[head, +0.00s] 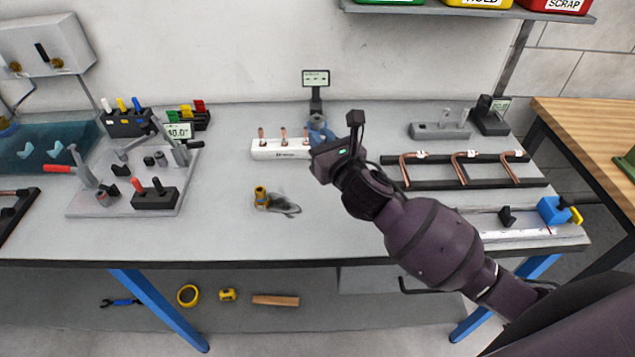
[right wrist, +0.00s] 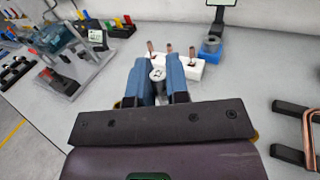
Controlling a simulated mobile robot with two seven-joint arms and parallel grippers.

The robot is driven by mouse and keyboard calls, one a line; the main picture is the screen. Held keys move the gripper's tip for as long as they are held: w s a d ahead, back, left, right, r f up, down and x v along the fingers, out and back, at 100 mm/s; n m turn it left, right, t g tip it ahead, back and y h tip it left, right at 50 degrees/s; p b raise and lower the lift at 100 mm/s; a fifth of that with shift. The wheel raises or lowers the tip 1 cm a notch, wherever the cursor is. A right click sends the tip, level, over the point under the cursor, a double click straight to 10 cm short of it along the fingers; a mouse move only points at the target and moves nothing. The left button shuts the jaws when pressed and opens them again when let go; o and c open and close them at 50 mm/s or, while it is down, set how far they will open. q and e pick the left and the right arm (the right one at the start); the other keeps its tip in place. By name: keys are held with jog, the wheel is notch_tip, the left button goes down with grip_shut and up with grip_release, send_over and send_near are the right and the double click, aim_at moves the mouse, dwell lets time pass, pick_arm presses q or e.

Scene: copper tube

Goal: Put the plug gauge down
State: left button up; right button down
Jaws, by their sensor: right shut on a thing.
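My right gripper (right wrist: 160,88) is shut on a small grey cylindrical piece, apparently the plug gauge (right wrist: 158,74), which shows end-on between its two blue fingers. In the head view the right gripper (head: 335,158) is over the bench at the front right of a white block (head: 281,153), and its hand hides the held piece. The white block holds three upright copper-coloured pins and also shows just beyond the fingers in the right wrist view (right wrist: 187,68). I cannot tell the gap between the held piece and the bench. My left gripper is not in view.
A display stand (head: 316,78) with a blue base is behind the block. A bending fixture (head: 130,190) is at left, a black rack with bent copper tubes (head: 465,183) at right.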

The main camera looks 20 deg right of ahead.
notch_tip(320, 180, down, 8)
jog(key=shift+r+b, duration=0.25)
jog(key=shift+b, duration=0.4)
jog(key=shift+f+b, duration=0.45)
jog(key=shift+f, duration=1.55)
jog(key=shift+f, duration=0.15)
jog(key=c, duration=1.1)
grip_release()
